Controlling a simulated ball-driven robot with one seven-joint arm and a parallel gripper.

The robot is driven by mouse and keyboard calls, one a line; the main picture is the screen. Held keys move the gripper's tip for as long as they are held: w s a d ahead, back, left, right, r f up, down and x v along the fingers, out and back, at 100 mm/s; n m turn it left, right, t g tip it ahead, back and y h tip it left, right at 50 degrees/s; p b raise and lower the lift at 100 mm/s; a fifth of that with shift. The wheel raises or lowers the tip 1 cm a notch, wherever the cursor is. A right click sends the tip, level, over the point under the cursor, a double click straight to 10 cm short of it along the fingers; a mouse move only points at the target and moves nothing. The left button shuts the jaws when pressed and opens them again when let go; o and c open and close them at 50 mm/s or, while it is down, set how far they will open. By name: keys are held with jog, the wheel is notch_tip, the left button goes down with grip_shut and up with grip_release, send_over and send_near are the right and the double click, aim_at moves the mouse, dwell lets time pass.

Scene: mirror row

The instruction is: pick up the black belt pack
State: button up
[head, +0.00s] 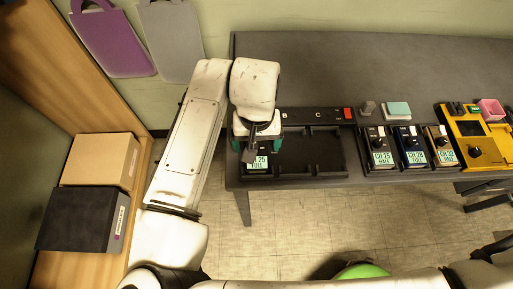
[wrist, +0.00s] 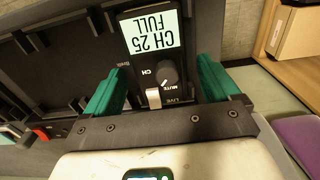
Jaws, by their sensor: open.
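A black belt pack (head: 257,163) with a "CH 25 FULL" label sits in the leftmost bay of the dark charging tray (head: 318,172). It also shows in the wrist view (wrist: 152,32), with its label, round knob and small silver switch. My gripper (head: 257,143) is over this pack, pointing down, and hides part of it. In the wrist view its teal fingers (wrist: 160,85) are open, one on each side of the pack's knob end. I cannot tell whether they touch it. A second black belt pack (head: 380,145), labelled "CH 25 HALF", stands further right on the table.
A blue pack (head: 411,144) and a tan pack (head: 440,144) stand right of the second black one. Tray bays B and C are empty. A yellow device (head: 487,151) is at the far right. Boxes (head: 100,160) are on a wooden shelf at left.

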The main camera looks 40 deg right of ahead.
jog(key=shift+f, duration=0.1)
jog(key=shift+c, duration=0.3)
jog(key=c, duration=1.2)
